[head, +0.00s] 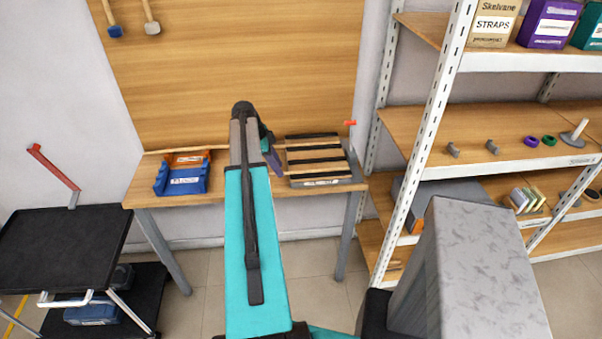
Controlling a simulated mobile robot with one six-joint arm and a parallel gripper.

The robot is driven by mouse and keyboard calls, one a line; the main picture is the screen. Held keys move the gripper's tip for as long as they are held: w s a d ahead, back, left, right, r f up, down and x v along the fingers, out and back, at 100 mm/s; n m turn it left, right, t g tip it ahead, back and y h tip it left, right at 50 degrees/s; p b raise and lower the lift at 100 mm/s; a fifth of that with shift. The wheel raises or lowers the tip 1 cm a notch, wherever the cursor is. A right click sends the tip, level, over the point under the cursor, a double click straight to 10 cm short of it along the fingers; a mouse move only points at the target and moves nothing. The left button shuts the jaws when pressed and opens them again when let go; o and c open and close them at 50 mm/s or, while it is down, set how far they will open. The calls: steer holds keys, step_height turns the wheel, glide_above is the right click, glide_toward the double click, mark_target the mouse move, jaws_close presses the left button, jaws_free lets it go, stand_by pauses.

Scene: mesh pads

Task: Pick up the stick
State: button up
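A thin, light wooden stick (190,150) lies along the back of the table in the head view, near the wall board.
Orange and blue bins (182,181) stand left on the table (225,184). A box with dark slats (318,182) stands right of my arm. A black cart (60,240) is at left; a loaded shelf unit (440,110) is at right. Two tools hang on the board.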

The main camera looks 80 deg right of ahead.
steer(key=shift+x, duration=0.95)
jaws_close()
